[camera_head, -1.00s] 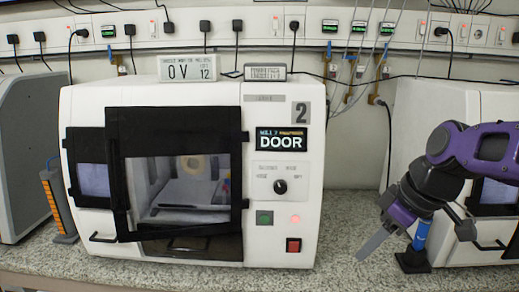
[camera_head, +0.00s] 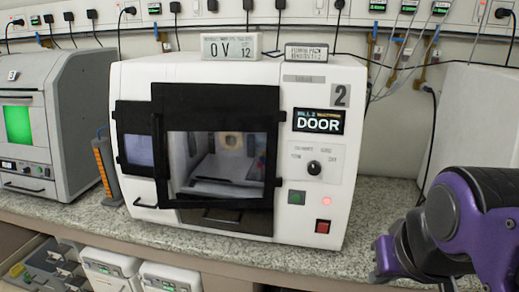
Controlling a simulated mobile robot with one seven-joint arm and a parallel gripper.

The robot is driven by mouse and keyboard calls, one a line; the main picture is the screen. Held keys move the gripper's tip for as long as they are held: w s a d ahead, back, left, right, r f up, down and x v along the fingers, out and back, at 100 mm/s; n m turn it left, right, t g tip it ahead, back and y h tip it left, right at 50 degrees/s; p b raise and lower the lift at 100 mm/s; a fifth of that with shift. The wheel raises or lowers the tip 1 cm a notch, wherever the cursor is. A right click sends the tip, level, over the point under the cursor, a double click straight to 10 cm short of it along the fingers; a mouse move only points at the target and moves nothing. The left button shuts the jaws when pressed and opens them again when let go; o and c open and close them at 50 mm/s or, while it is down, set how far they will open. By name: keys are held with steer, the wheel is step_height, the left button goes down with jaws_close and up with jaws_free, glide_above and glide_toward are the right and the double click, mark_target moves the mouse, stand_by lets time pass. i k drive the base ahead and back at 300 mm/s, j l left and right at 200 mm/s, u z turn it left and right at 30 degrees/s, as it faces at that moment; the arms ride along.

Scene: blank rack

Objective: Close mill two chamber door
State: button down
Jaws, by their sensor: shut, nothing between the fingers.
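Mill two is the white machine (camera_head: 330,240) marked "2" in the middle of the head view. Its chamber door (camera_head: 215,100) is a black frame with a clear window. The door's left side seems to stand forward of the body, so it looks ajar; the gap is hard to judge. A black upright handle (camera_head: 158,150) is on its left edge. The display (camera_head: 318,121) reads "DOOR", and a red light is lit on the panel. My gripper (camera_head: 380,275) is at the lower right, apart from the door, shut and empty; its fingertips are barely visible.
Another grey machine (camera_head: 60,165) with a green window stands at the left. An orange-striped block (camera_head: 105,170) stands beside mill two. The grey speckled counter (camera_head: 375,215) is clear right of the mill. A white housing (camera_head: 475,110) is at the far right.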

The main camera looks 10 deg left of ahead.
mark_target(182, 106)
steer(key=l+u, duration=0.25)
steer(key=u, duration=0.2)
steer(key=k+l+u, duration=0.15)
steer(key=u, duration=0.3)
